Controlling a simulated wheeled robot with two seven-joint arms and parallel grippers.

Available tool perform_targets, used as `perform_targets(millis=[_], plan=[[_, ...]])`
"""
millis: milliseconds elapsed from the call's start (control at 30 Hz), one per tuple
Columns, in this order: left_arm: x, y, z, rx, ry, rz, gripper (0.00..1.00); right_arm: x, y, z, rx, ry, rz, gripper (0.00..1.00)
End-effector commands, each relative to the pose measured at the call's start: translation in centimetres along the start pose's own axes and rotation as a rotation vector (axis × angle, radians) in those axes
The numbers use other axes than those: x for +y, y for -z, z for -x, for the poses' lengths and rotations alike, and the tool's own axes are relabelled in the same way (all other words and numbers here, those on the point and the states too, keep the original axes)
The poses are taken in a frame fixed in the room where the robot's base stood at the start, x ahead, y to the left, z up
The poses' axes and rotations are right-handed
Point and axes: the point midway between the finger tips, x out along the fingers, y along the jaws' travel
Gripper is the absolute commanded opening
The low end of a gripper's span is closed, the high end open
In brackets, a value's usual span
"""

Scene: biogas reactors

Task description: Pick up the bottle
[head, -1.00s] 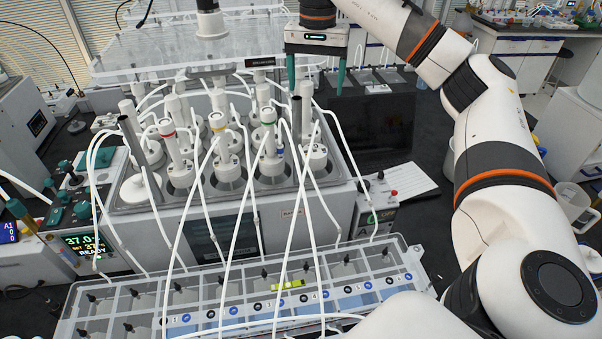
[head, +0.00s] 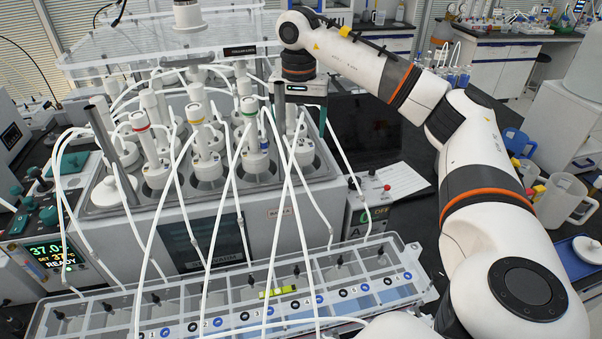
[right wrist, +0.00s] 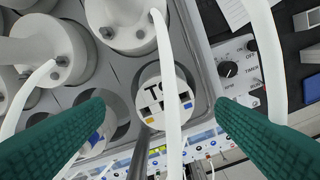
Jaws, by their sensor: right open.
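I cannot tell which bottle is meant. My right gripper (head: 300,104) is open above the bath's right rear part, its green fingers pointing down. In the right wrist view, the open fingers (right wrist: 160,105) frame a round, marked white top (right wrist: 164,88), with a white tube and a metal rod crossing in front. No contact shows. My left gripper is out of view.
White tubes arch from the bath to a clear compartmented tray (head: 230,295) in front, with a yellow-green vial (head: 279,291) on it. A control box (head: 370,205) stands right of the bath. A clear shelf (head: 165,50) is behind it.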

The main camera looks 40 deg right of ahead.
Motion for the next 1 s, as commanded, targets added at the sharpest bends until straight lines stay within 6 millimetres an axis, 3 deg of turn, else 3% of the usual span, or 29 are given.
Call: perform_targets(millis=[167, 333, 500, 767, 1000], plan=[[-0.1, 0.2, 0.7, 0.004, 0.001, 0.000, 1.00, -0.2, 0.1, -1.0, 0.000, 0.001, 0.000, 0.79], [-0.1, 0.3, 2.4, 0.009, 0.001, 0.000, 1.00, -0.7, 0.6, -3.4, 0.002, 0.004, 0.000, 0.79], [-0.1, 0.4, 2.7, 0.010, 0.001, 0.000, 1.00, -0.6, 0.6, -5.5, 0.000, 0.001, 0.000, 0.79], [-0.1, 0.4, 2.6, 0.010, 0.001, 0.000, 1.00, -0.5, 0.5, -5.8, -0.001, -0.001, 0.000, 0.79], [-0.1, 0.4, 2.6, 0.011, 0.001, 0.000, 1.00, -0.5, 0.5, -5.8, -0.001, -0.001, 0.000, 0.40]])
